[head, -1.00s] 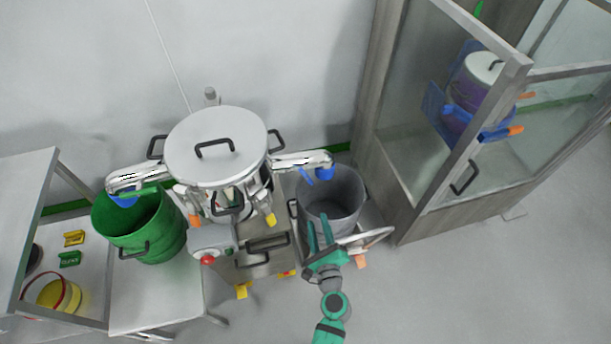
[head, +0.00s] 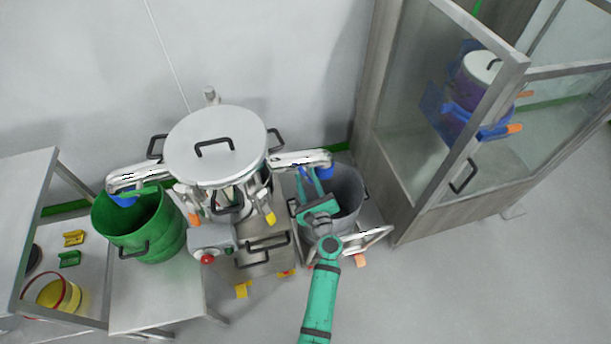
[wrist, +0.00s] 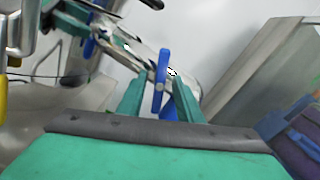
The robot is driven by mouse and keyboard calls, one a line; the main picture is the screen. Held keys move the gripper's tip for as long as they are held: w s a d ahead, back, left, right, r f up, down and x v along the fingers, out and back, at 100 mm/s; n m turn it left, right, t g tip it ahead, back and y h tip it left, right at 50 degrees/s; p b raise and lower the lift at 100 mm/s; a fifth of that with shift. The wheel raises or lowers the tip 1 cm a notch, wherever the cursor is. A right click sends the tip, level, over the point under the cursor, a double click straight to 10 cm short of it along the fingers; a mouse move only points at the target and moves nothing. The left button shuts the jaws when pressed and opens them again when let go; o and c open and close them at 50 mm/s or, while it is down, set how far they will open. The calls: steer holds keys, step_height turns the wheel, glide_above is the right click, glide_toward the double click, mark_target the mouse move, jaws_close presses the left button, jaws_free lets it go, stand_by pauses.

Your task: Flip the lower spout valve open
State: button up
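The right metal spout (head: 295,160) juts from the steel vessel (head: 215,172) over the grey bin (head: 345,187) and has a blue end (head: 325,171). Its slim blue valve handle (wrist: 162,78) stands roughly upright in the wrist view, across the front of the spout. My gripper (head: 309,180) is over the grey bin just below this spout. In the wrist view my gripper (wrist: 161,92) is open, one finger on each side of the handle. I cannot tell whether either finger touches it. The left spout (head: 137,178) points over the green bin (head: 138,225).
A control box with a red button (head: 208,259) is on the vessel's front. A glass-doored cabinet (head: 440,130) stands right, holding a blue-cradled container (head: 470,100). A steel table (head: 160,292) is at lower left. The floor at right is clear.

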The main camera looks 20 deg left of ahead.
steer(key=shift+x, duration=0.75)
jaws_close()
steer(key=shift+n, duration=0.4)
steer(key=n, duration=0.5)
steer(key=shift+a+f+n, duration=0.1)
steer(key=shift+n, duration=0.3)
steer(key=n, duration=0.3)
steer(key=shift+n, duration=0.3)
steer(key=shift+s+f+n, duration=0.1)
steer(key=shift+n, duration=1.5)
